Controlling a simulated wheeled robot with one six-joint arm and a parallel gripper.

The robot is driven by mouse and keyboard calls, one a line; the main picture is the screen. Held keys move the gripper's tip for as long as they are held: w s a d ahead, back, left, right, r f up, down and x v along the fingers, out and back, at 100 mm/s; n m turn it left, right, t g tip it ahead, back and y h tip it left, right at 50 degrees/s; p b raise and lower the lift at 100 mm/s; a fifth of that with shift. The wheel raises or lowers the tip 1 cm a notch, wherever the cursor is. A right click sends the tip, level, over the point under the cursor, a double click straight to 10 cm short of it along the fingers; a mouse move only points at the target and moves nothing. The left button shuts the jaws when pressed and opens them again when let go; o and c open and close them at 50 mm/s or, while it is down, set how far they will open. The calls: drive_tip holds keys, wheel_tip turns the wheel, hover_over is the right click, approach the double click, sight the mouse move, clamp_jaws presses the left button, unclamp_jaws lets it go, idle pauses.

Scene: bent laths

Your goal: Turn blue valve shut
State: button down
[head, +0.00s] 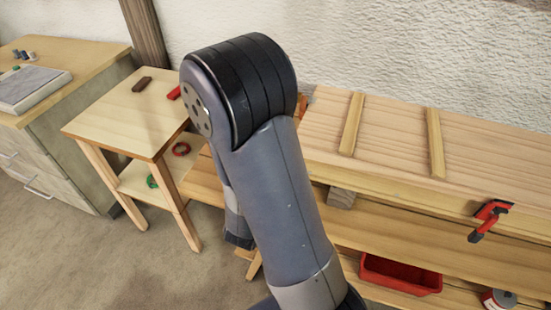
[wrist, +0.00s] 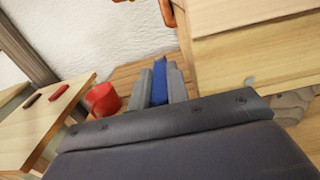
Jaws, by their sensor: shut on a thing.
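In the wrist view the two grey fingers of my gripper (wrist: 159,88) are closed on both sides of a narrow blue piece, which I take to be the blue valve (wrist: 160,78). It stands upright between the fingers. Only this blue strip shows; the rest of the valve, including any pipe and how far it is turned, is hidden. In the head view my arm covers the middle, and neither the valve nor my fingertips can be made out.
A wooden workbench (head: 480,140) with two laths stands right, with a red clamp (head: 490,213) on its edge and a red bin (head: 400,275) below. A small side table (head: 120,110) stands left. A red bucket (wrist: 103,98) is left of my fingers in the wrist view.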

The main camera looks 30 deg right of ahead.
idle(0.3)
drive_tip(key=c, duration=1.4)
unclamp_jaws()
drive_tip(key=shift+o, duration=0.2)
